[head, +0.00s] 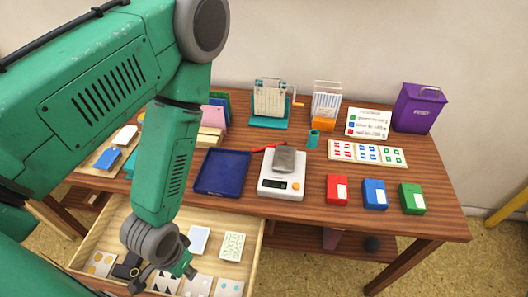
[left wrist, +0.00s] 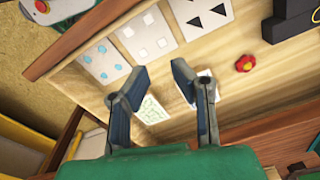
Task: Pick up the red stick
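A thin red stick (head: 266,148) lies on the wooden table beside the grey-topped white scale (head: 283,184), on its far left side; the scale may hide part of it. My left gripper (head: 163,270) is low over the open drawer in front of the table, well apart from the stick. In the left wrist view its two fingers (left wrist: 159,70) are spread with nothing between them, above the patterned cards in the drawer. The stick does not show in the left wrist view. My right gripper is out of view.
A blue tray (head: 222,190) lies left of the scale. Red (head: 337,188), blue (head: 374,193) and green (head: 412,197) boxes stand to its right. The open drawer (head: 256,245) holds several cards and a red knob-like piece (left wrist: 246,64). A teal cylinder (head: 313,139) stands behind the scale.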

